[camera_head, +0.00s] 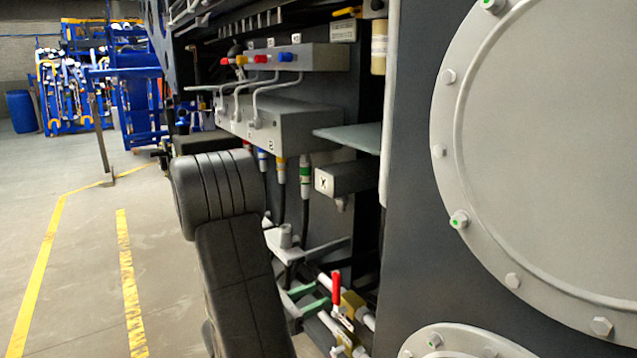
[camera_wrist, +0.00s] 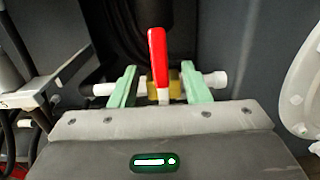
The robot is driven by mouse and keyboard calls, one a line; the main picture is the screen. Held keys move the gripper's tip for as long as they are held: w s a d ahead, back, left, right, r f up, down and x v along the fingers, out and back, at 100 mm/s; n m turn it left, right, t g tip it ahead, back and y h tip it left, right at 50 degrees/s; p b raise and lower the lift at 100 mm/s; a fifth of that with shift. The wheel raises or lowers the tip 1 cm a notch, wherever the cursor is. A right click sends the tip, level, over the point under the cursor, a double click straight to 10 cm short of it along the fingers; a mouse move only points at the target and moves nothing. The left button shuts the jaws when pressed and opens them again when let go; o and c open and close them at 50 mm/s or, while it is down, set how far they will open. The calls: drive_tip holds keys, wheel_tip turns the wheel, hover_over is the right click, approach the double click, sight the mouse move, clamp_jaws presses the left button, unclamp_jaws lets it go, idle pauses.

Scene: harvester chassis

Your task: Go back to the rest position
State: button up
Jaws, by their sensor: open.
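A valve with a red handle (camera_head: 336,288) sits low on the chassis, on a white pipe with a brass body (camera_head: 352,304). The handle points up. My gripper (camera_head: 318,293) is just left of the valve, its two green fingers pointing at it. In the wrist view, my gripper (camera_wrist: 159,78) has its fingers apart, one on each side of the red handle (camera_wrist: 158,55) and brass body. The white pipe (camera_wrist: 213,79) shows beyond the fingers on both sides. I cannot tell whether either finger touches the valve.
Above are a grey valve block with coloured knobs (camera_head: 286,58), hoses with coloured bands (camera_head: 305,172) and a box marked X (camera_head: 345,178). A large round cover (camera_head: 545,130) fills the right. Open floor with yellow lines (camera_head: 130,280) lies left.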

sight(333, 285)
drive_tip(key=shift+b+x, duration=0.4)
drive_tip(key=shift+x, duration=3.05)
drive_tip(key=shift+a, duration=0.1)
drive_tip(key=p+v, duration=0.2)
drive_tip(key=v, duration=1.2)
drive_tip(key=b+x, duration=0.2)
drive_tip(key=x, duration=1.2)
drive_tip(key=shift+w+d, duration=0.1)
drive_tip(key=shift+d, duration=0.2)
drive_tip(key=shift+w+a+r+n+p, duration=0.2)
drive_tip(key=shift+a+n+p, duration=0.1)
drive_tip(key=shift+p, duration=0.25)
drive_tip(key=shift+w+a+f+n+p, duration=0.2)
drive_tip(key=shift+w+n+p, duration=0.1)
drive_tip(key=shift+n, duration=0.2)
drive_tip(key=shift+s, duration=0.1)
